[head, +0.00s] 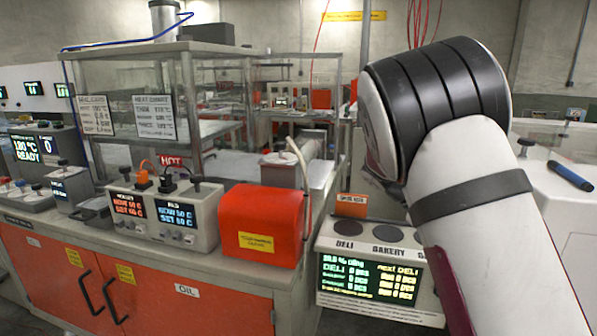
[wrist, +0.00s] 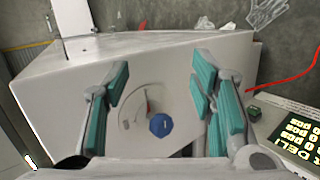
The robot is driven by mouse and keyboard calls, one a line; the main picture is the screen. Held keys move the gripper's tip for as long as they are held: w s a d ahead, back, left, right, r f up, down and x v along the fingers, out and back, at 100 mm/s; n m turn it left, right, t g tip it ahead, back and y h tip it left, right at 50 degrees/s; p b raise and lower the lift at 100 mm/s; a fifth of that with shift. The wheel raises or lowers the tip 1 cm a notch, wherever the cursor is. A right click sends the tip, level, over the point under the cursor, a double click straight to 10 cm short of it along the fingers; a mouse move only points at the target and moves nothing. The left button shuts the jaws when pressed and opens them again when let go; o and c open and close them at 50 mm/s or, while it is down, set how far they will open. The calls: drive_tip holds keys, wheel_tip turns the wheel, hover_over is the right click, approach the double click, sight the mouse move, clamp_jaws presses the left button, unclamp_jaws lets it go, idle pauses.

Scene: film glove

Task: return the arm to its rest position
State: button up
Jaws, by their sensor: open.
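My arm (head: 480,190) rises in the right part of the head view, white with black bands, and bends at a dark ribbed joint. In the head view its gripper is hidden. In the wrist view my gripper (wrist: 165,100) shows two teal-padded fingers spread wide apart. Nothing is between the pads. Beyond the fingers is a pale machine housing (wrist: 110,65) with a blue knob (wrist: 160,125) and a dial. I cannot tell the exact gap between the fingers and the housing.
A counter (head: 170,270) with orange doors stands at left, carrying control boxes (head: 165,215) and an orange-red box (head: 262,225). A DELI/BAKERY display unit (head: 370,265) stands beside my arm. A white surface at right holds a blue marker-like object (head: 570,175). A clear glove shape (wrist: 268,14) lies beyond the housing.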

drive_tip(key=s+a+r+n+t+y+p, duration=0.1)
drive_tip(key=s+a+r+t+y+p, duration=0.1)
drive_tip(key=s, duration=0.8)
drive_tip(key=s+a+r+n+t+y+p, duration=0.2)
drive_tip(key=s+a+r+t+y, duration=0.2)
drive_tip(key=s+a, duration=0.4)
drive_tip(key=s+a+r+n+t+y+p, duration=0.2)
drive_tip(key=s+a+r+t+y, duration=0.1)
drive_tip(key=s, duration=0.9)
wheel_tip(320, 180, up, 3)
drive_tip(key=a+y, duration=0.1)
drive_tip(key=a, duration=0.1)
drive_tip(key=shift+a+f, duration=0.15)
drive_tip(key=shift+a, duration=0.2)
